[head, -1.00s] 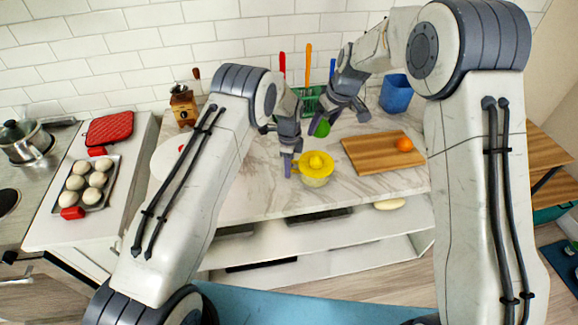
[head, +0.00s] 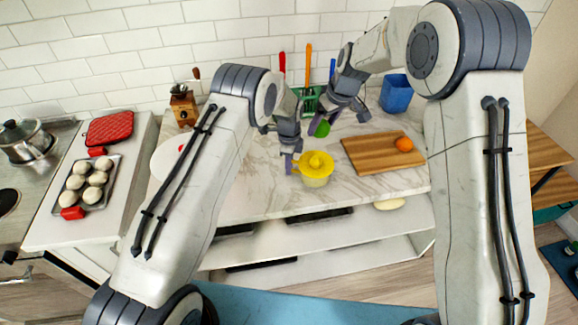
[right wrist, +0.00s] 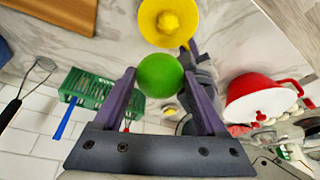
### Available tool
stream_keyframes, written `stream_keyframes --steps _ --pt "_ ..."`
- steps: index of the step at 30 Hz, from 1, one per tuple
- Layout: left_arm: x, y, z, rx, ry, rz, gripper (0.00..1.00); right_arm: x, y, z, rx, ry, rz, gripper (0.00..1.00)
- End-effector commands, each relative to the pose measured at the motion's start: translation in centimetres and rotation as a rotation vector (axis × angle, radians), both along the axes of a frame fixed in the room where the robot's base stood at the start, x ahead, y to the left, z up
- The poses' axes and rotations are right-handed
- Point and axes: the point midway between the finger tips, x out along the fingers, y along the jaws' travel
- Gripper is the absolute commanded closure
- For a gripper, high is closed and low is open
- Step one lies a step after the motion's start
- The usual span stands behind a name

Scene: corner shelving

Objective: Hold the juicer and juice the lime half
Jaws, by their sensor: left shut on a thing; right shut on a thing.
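The yellow juicer (head: 318,171) stands on the marble counter near its front edge, and its reamer shows from above in the right wrist view (right wrist: 168,20). My left gripper (head: 291,163) is shut on the juicer at its left side, where the handle is. The green lime half (head: 322,128) is held between the fingertips of my right gripper (head: 340,118), behind and above the juicer. In the right wrist view the lime half (right wrist: 160,75) sits between both purple fingers, its rounded side facing the camera, apart from the juicer. Its cut face is hidden.
A wooden board (head: 375,155) with an orange (head: 404,144) lies right of the juicer. A green rack (head: 308,101) with utensils and a blue container (head: 396,94) stand at the back. A red pot with a white lid (right wrist: 262,98) shows in the right wrist view.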

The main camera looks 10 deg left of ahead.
Motion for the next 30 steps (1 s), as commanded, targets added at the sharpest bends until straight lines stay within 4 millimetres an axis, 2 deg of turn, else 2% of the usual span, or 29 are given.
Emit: stream_keyframes --steps 12,19,24,30 --pt "0.0 0.0 0.0 0.0 0.001 0.0 1.0 0.0 0.1 -0.1 -0.004 0.008 0.003 0.81" --pt "0.0 0.0 0.0 0.0 0.001 0.0 1.0 -0.4 1.0 -2.1 -0.106 0.149 0.024 0.81" --pt "0.0 0.0 0.0 0.0 0.001 0.0 1.0 -0.8 0.7 -3.0 -0.202 0.235 0.009 0.81" --pt "0.0 0.0 0.0 0.0 0.0 0.0 1.0 -1.0 0.5 -3.7 -0.236 0.261 -0.001 0.81"
